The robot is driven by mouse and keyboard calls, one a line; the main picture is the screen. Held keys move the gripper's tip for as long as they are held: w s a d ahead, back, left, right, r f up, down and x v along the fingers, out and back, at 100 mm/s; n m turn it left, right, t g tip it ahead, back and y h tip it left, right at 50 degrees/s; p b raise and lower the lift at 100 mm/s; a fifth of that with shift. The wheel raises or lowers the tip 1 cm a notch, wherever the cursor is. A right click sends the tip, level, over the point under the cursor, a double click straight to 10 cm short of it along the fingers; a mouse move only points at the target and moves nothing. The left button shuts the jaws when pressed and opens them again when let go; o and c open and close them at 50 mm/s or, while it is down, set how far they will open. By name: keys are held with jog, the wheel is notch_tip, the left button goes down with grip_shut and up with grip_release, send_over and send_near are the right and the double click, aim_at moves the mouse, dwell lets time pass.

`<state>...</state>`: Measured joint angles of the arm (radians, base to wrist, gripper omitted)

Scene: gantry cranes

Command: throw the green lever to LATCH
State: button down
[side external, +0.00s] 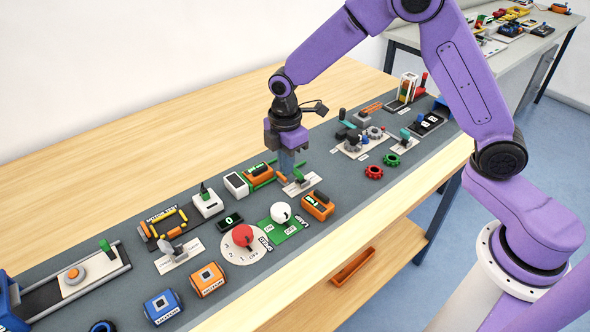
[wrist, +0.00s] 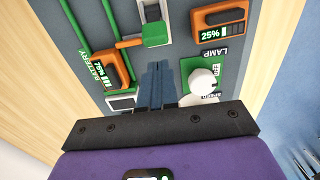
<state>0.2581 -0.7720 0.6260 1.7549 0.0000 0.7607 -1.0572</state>
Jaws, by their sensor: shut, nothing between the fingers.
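A green lever (side external: 299,175) stands on a small pale plate on the grey mat. No LATCH label can be read at this size.
An orange battery box (side external: 258,175) stands left of my gripper. An orange 25% display (side external: 318,206), a white knob (side external: 280,211) on a green plate and a red dial (side external: 243,235) lie nearer the front. Bare wood is free behind the mat.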

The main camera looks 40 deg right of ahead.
jog(key=shift+f, duration=1.5)
jog(key=shift+d, duration=0.15)
jog(key=shift+d, duration=1.75)
jog(key=shift+a, duration=0.2)
jog(key=shift+a+r, duration=0.1)
jog(key=shift+a, duration=0.35)
jog(key=shift+r, duration=3.4)
